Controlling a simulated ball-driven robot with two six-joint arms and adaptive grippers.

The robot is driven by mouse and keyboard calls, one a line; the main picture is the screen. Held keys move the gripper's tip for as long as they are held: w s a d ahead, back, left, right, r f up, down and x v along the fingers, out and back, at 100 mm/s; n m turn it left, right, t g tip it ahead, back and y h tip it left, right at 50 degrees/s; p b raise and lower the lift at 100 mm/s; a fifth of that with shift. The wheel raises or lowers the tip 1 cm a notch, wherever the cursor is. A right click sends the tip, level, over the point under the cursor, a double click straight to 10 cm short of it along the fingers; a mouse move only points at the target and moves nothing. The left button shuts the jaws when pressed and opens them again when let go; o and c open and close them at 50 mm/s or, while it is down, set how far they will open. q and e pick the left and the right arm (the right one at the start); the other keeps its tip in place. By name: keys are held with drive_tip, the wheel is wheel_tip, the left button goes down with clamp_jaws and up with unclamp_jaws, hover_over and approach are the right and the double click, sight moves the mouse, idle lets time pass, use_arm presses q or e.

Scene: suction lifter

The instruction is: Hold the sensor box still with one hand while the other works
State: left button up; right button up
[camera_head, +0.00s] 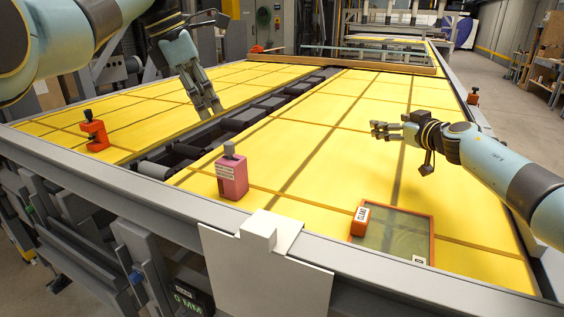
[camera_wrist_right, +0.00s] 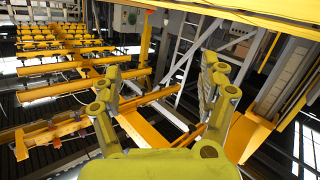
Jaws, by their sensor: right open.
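A pink box (camera_head: 232,176) with a white label and a grey knob on top stands upright near the front edge of the yellow table. It looks like the sensor box, but its label is too small to read. My left gripper (camera_head: 208,111) points down over the table behind the box, apart from it, with nothing visible between its fingers. Its finger gap is unclear. My right gripper (camera_head: 376,131) is open and empty above the right part of the table, well away from the box. Its spread fingers show in the right wrist view (camera_wrist_right: 162,75).
An orange-rimmed tray (camera_head: 433,232) lies at front right, with a small orange labelled block (camera_head: 360,219) at its left side. An orange clamp-like piece (camera_head: 94,131) stands at far left. A dark slot with grey blocks (camera_head: 233,122) splits the table. A white panel (camera_head: 265,270) hangs at front.

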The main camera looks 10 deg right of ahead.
drive_tip(key=a+r+n+g+y, duration=0.1)
drive_tip(key=a+r+n+y, duration=0.2)
drive_tip(key=a, duration=0.8)
drive_tip(key=a+r+n+g+y, duration=0.1)
drive_tip(key=a+r+n+y, duration=0.2)
drive_tip(key=a, duration=0.8)
drive_tip(key=a+r+n+g+y, duration=0.1)
drive_tip(key=a+r+n+y, duration=0.2)
drive_tip(key=a, duration=0.8)
drive_tip(key=m+g, duration=0.2)
drive_tip(key=g, duration=0.3)
approach(241, 167)
drive_tip(key=x, duration=1.3)
drive_tip(key=shift+c, duration=0.3)
drive_tip(key=c, duration=1.3)
drive_tip(key=shift+d, duration=0.1)
